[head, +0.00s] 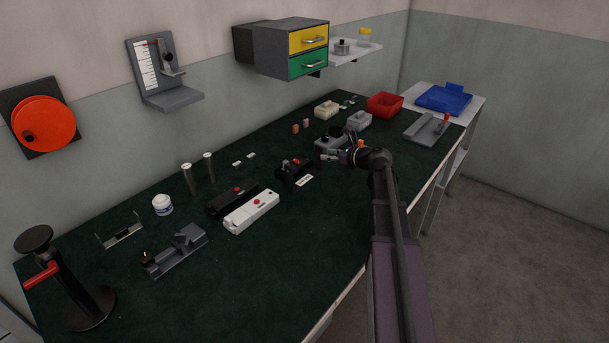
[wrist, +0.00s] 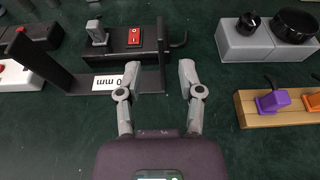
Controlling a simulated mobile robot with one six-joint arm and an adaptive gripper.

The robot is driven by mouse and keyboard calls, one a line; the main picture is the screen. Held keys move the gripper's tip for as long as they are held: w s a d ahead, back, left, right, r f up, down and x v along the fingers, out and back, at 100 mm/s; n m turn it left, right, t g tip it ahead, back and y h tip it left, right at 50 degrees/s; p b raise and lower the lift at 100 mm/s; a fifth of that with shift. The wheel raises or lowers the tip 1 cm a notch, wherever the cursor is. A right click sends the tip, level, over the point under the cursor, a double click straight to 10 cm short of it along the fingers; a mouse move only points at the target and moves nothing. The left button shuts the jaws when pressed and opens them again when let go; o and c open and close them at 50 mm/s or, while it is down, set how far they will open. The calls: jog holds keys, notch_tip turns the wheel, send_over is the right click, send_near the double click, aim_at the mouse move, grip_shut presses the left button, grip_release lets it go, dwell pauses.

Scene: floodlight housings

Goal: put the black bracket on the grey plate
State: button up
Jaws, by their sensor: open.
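A black bracket (wrist: 75,81) with two upright ends shows in the wrist view, left of and ahead of my gripper (wrist: 157,82). It stands in front of a black block with a red switch, and in the head view the dark cluster (head: 292,173) there is too small to separate clearly. A grey plate (head: 421,127) with a red-handled part lies at the far right of the bench in the head view.
A grey box with black knobs (wrist: 262,46) and a wooden block (wrist: 255,111) with purple and orange pieces stand to the right. A red bin (head: 384,105) and blue tray (head: 444,99) are farther off.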

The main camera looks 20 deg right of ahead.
jog(key=b, duration=0.1)
send_over(318, 169)
jog(key=shift+w+d+f, duration=0.1)
jog(key=shift+w+f, duration=0.1)
jog(key=shift+f, duration=0.4)
grip_shut()
